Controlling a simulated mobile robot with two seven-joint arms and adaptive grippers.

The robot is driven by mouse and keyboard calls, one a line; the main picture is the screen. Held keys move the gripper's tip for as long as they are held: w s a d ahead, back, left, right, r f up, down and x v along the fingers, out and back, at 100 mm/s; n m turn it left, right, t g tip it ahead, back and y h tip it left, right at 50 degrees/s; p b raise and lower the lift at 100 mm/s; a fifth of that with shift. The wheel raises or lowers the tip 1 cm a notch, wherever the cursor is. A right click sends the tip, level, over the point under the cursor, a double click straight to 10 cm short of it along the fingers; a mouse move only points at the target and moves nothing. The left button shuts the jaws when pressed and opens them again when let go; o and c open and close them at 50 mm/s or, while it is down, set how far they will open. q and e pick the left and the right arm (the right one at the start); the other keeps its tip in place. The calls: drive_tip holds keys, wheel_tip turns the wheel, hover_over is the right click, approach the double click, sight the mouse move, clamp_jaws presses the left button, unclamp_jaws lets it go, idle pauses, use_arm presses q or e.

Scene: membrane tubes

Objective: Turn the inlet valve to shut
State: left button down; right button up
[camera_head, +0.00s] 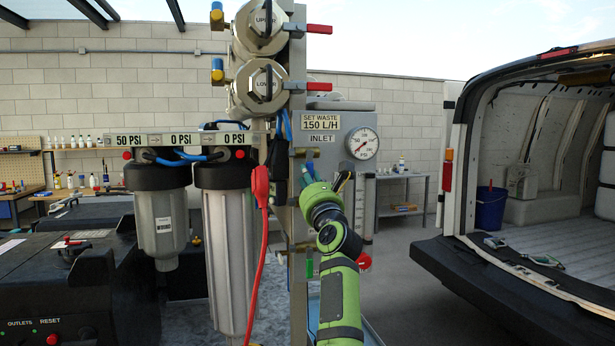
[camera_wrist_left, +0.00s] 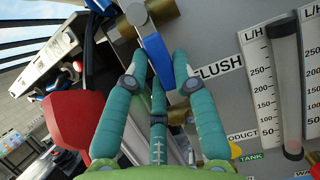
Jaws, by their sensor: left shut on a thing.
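My left gripper (camera_head: 307,178) is at the front of the panel, just below the INLET label (camera_head: 322,138); its arm comes up from below. In the left wrist view its teal fingers (camera_wrist_left: 160,72) are closed around a blue lever handle (camera_wrist_left: 152,48). The handle sits at a brass valve body (camera_wrist_left: 160,14), to the left of the FLUSH label (camera_wrist_left: 217,70). I cannot read a label for this valve. My right gripper is in neither view.
A red clip-like part with a red cable (camera_head: 261,190) hangs close left of the gripper, large in the wrist view (camera_wrist_left: 72,115). Filter housings (camera_head: 228,235) stand further left. A pressure gauge (camera_head: 362,143) is to the upper right. Open floor lies toward the van (camera_head: 480,265).

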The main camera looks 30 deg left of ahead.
use_arm(q)
drive_tip(key=shift+s+r, duration=0.1)
drive_tip(key=shift+r, duration=0.15)
drive_tip(key=c, duration=1)
unclamp_jaws()
drive_tip(key=shift+f, duration=0.1)
drive_tip(key=shift+f, duration=0.1)
drive_tip(key=v, duration=0.7)
drive_tip(key=shift+s+d, duration=0.1)
drive_tip(key=shift+f, duration=0.1)
